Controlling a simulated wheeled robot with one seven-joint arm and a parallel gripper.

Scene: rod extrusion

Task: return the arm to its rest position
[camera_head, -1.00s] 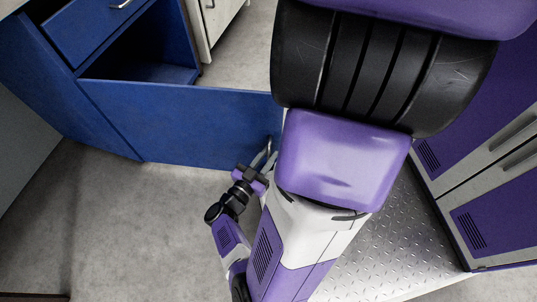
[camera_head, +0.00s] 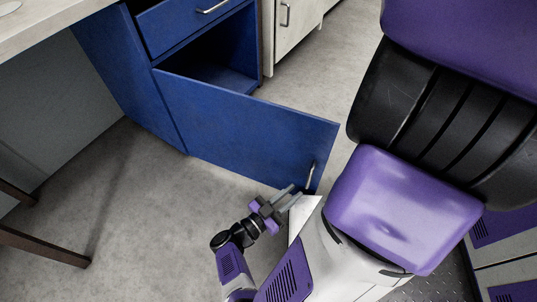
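My gripper (camera_head: 293,196) is at the lower middle of the head view, at the end of my purple and black arm. Its two grey fingers look apart, with nothing seen between them. It is beside the lower right end of the open blue cabinet door (camera_head: 240,127). The door's metal handle (camera_head: 310,174) is just beyond the fingertips, and the fingers look clear of it. Part of my arm is cut off by the bottom edge of the picture.
The blue cabinet shows an open compartment (camera_head: 212,75) and a shut drawer (camera_head: 190,24) above. A pale cabinet (camera_head: 297,25) stands behind it. A desk top (camera_head: 50,32) and dark legs (camera_head: 45,246) are at left. Bare grey floor (camera_head: 140,215) lies left of my arm.

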